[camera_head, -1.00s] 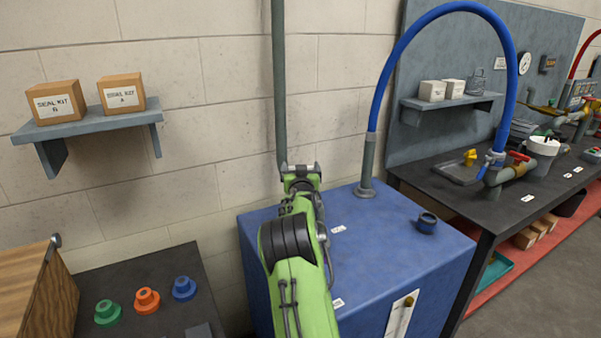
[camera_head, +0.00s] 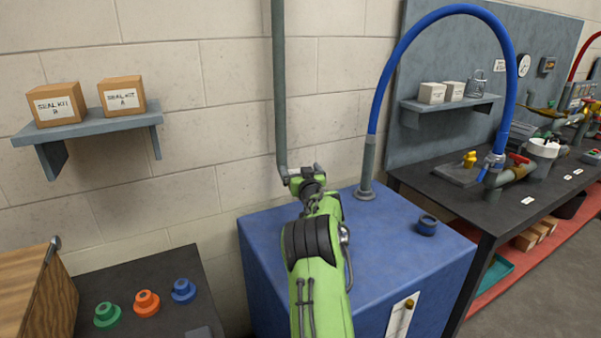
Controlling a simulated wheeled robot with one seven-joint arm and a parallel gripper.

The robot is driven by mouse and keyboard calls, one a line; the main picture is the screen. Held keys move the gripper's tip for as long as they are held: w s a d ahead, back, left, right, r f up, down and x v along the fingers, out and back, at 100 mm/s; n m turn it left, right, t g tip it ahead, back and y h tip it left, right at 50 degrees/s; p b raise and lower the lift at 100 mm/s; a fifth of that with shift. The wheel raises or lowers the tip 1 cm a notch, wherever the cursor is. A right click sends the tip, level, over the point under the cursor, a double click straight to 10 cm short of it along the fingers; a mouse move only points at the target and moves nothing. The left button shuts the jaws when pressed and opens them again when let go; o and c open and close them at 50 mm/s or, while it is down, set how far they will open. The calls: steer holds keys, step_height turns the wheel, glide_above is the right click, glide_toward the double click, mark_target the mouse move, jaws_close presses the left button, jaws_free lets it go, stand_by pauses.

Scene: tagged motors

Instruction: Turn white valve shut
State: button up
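I cannot make out a white valve with certainty. A white round piece (camera_head: 543,148) sits among the pipework on the right bench, too small to identify. Left of it a red handle (camera_head: 519,158) sits on a grey pipe fitting (camera_head: 508,176). My gripper (camera_head: 297,174), at the end of my green arm, is above the back left of the blue cabinet (camera_head: 385,240), near the lower end of a grey wall pipe (camera_head: 279,100). It is well left of the bench fittings. Its fingertips are not clear, so its opening cannot be told.
A blue hose (camera_head: 440,20) arches from the cabinet to the black bench (camera_head: 500,205). A dark blue ring (camera_head: 427,225) lies on the cabinet. A shelf with two boxes (camera_head: 56,104) hangs at left. Green, orange and blue flanged parts (camera_head: 147,303) lie on a dark table.

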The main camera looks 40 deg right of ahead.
steer(key=b+v, duration=0.1)
steer(key=v, duration=1.4)
steer(key=shift+s, duration=0.35)
steer(key=shift+a, duration=0.15)
